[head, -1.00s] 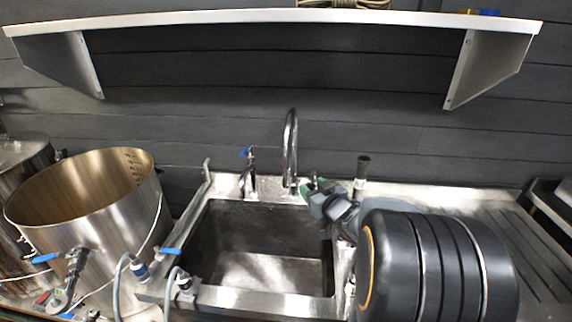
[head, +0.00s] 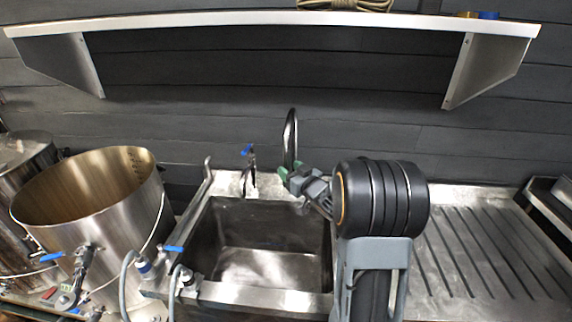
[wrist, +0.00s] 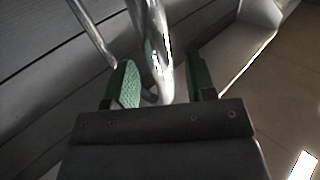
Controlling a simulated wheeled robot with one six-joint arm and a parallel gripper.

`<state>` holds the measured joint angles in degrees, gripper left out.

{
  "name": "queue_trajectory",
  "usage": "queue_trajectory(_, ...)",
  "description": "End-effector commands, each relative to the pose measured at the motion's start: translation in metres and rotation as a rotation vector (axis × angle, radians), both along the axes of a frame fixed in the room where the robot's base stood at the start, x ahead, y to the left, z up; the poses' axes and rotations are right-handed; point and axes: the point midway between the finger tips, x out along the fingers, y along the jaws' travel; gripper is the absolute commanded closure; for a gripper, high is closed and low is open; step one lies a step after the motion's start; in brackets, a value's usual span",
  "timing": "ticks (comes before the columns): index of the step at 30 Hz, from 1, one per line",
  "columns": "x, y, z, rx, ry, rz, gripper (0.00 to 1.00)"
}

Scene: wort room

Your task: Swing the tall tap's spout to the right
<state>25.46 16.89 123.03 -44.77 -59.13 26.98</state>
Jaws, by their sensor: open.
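The tall tap (head: 290,135) is a shiny curved pipe at the back edge of the sink, against the dark wall. Its arch looks nearly edge-on in the head view. My gripper (head: 287,173) is at the tap's lower part, coming from the right. In the wrist view, a bright metal tube of the tap (wrist: 155,45) lies between the green finger pads of my gripper (wrist: 163,80). The fingers are apart, with a gap visible at the right pad. Whether the left pad touches the tube is unclear. The tap's base is partly hidden by my gripper.
A small tap with a blue handle (head: 247,165) stands left of the tall tap. The sink basin (head: 262,262) is empty. A large steel pot (head: 95,220) is at left, a ribbed drainboard (head: 480,255) at right. A shelf (head: 270,19) runs overhead.

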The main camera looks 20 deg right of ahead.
Motion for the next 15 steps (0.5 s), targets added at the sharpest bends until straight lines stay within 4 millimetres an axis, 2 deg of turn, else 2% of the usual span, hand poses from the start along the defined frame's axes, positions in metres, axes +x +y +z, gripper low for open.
queue_trajectory(6, 0.021, 0.004, 0.0, 0.0, 0.0, 0.0, 0.49)
queue_trajectory(15, 0.027, 0.006, 0.0, 0.0, 0.0, -0.001, 0.49)
